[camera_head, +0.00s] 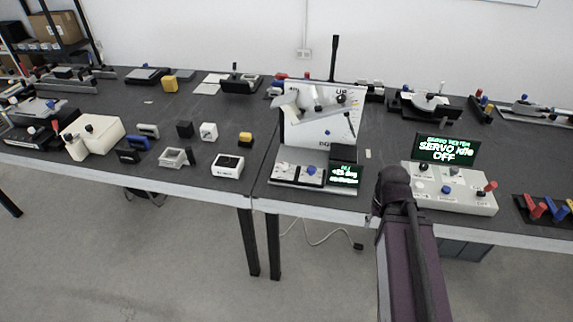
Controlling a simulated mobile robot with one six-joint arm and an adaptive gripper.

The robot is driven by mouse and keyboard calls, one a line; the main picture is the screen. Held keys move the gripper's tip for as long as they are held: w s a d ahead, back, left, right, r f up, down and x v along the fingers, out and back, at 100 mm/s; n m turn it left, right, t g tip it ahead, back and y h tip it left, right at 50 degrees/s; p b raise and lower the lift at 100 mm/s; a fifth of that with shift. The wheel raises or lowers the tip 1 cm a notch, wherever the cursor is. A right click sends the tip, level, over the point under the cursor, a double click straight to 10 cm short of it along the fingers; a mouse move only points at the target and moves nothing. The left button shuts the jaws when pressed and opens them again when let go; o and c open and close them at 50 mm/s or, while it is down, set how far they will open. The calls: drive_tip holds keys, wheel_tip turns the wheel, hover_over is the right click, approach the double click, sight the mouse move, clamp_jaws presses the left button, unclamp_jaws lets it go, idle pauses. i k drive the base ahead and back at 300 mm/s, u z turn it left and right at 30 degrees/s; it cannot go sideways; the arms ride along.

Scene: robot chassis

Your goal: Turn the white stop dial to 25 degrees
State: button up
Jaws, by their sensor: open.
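I cannot tell for sure which thing is the white stop dial. A small white half-round piece (430,101) on a dark base stands at the back right of the right table, and its markings are too small to read. A white upright panel (312,132) with dark lettering and a large grey-white piece in front of it stands nearer the middle. My purple arm link (407,260) rises from the bottom edge, with a dark rounded joint at its top. My gripper's fingers do not show in this view.
The left table (215,135) holds several small devices. Red and blue levers are at the far right.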

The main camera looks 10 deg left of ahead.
sight(284, 166)
drive_tip(key=z, duration=0.15)
drive_tip(key=k, duration=0.95)
drive_tip(key=u, duration=0.6)
drive_tip(key=i, duration=1)
drive_tip(key=u, duration=0.05)
